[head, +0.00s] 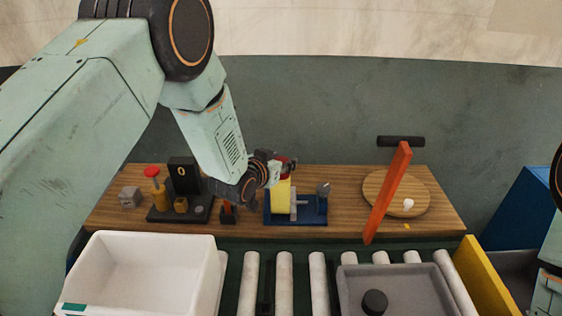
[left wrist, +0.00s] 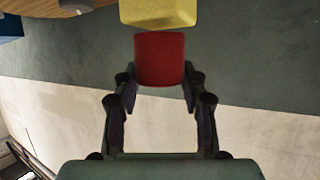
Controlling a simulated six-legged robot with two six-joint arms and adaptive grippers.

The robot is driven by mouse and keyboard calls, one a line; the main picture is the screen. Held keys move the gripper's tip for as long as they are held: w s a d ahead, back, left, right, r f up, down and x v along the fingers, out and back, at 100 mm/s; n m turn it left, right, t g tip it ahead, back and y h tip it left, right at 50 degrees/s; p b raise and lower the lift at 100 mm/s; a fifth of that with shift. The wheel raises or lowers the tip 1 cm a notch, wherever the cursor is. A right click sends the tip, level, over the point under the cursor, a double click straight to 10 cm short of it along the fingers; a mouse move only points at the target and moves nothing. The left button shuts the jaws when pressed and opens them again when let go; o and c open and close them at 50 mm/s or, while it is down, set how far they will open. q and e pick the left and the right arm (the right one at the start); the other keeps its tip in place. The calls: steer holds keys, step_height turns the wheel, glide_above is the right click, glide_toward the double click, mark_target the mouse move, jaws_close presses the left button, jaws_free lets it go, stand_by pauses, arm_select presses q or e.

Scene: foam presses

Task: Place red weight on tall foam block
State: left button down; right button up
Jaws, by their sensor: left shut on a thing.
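The red weight (left wrist: 160,59) is pinched between the fingertips of my left gripper (left wrist: 160,77) in the left wrist view. In the head view my left gripper (head: 274,170) is at the top of the yellow tall foam block (head: 281,197), and only a little red shows there. The foam block (left wrist: 158,12) is just beyond the weight in the left wrist view, a very thin gap or edge between them. I cannot tell whether they touch. The foam stands upright on a blue press base (head: 310,217). My right gripper is not in view.
A black press stand (head: 181,178) and a yellow post with a red knob (head: 157,190) are left on the wooden board (head: 445,222). A round board (head: 420,190) with an orange bar (head: 388,195) is right. A white bin (head: 145,270) and grey tray (head: 440,290) are in front.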

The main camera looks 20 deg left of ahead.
arm_select(q)
steer(key=shift+f, duration=0.1)
steer(key=shift+w+a+f, duration=0.2)
steer(key=shift+a, duration=0.1)
steer(key=c, duration=1.1)
jaws_free()
steer(key=shift+f, duration=0.2)
steer(key=shift+c, duration=0.2)
steer(key=o, duration=0.3)
steer(key=shift+s+d+r, duration=0.1)
steer(key=shift+d+r, duration=0.05)
steer(key=shift+d, duration=0.05)
steer(key=shift+o, duration=0.5)
steer(key=shift+s+d+r, duration=0.1)
steer(key=shift+s, duration=0.05)
steer(key=shift+a, duration=0.3)
steer(key=b+v, duration=0.1)
steer(key=v, duration=1.1)
steer(key=shift+d, duration=0.2)
